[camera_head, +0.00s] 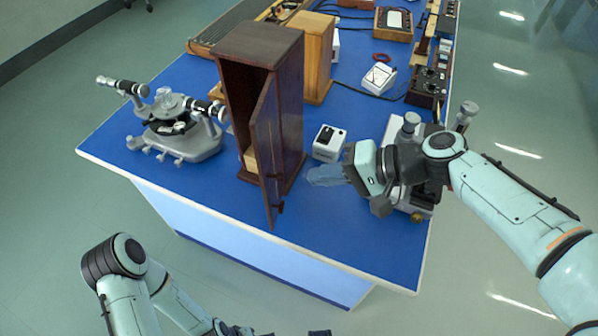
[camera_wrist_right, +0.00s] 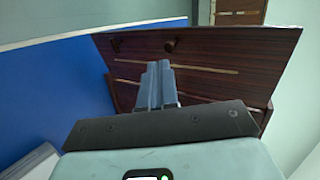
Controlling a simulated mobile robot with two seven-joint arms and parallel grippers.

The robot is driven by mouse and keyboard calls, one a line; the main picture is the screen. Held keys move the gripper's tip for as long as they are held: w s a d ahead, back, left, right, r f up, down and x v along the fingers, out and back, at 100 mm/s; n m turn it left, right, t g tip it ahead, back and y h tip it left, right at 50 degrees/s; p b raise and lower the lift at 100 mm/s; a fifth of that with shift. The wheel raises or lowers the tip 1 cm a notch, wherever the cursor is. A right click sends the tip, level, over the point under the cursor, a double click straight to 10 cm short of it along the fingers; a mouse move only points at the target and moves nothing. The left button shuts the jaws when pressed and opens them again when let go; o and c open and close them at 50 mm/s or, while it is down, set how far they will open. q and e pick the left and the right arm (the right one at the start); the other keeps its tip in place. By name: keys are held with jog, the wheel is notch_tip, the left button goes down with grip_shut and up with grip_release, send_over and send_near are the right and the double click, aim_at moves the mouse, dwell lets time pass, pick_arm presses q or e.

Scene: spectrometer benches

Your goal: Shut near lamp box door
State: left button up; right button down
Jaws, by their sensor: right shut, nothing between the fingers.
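The near lamp box (camera_head: 262,47) is a tall dark-brown wooden box standing on the blue bench. Its door (camera_head: 266,150) stands open, swung out toward the front edge, with a small knob (camera_head: 281,207) low on its outer face. The dark interior shows to the left of the door. My right gripper (camera_head: 312,177) is shut and empty, to the right of the door. In the right wrist view, its fingers (camera_wrist_right: 157,68) point at the dark wood door (camera_wrist_right: 215,60), with a knob (camera_wrist_right: 170,45) beyond; contact is unclear. My left arm is at the lower left; its gripper is barely visible at the bottom edge.
A grey spectrometer (camera_head: 180,130) stands left of the box, and another instrument (camera_head: 410,125) is partly behind my right arm. A small white box (camera_head: 329,143) sits beside the lamp box. A lighter wooden box (camera_head: 320,55) stands behind. Bare blue bench (camera_head: 345,225) lies in front.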

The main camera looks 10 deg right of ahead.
jog(key=x, duration=0.3)
jog(key=r+x, duration=0.1)
jog(key=shift+w+a+f, duration=0.15)
jog(key=shift+a+f, duration=0.05)
jog(key=shift+a, duration=0.4)
